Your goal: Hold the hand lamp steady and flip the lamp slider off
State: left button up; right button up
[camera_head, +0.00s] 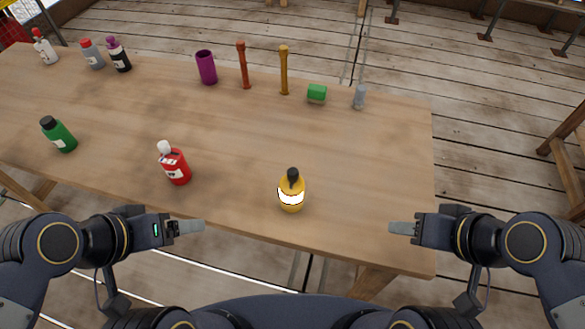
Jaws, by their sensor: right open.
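The hand lamp appears to be the yellow, rounded object (291,193) with a bright white band and a black top, upright near the table's front edge. Its slider is too small to make out. My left gripper (198,226) is to the lamp's left, at the table's front edge, touching nothing. Its fingers overlap in this view, so its opening does not show. My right gripper (398,228) is open and empty, to the lamp's right near the table's front right corner. Both grippers are apart from the lamp.
On the wooden table (370,160), a red bottle (176,167) stands left of the lamp and a green bottle (60,136) farther left. The table right of the lamp is clear.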

aim_at(292, 173)
jog(key=j+z, duration=0.25)
jog(key=k+j+z, duration=0.15)
jog(key=j+z, duration=0.15)
jog(key=k+j+z, duration=0.25)
jog(key=j, duration=0.2)
jog(key=j+z, duration=0.3)
jog(key=k, duration=0.05)
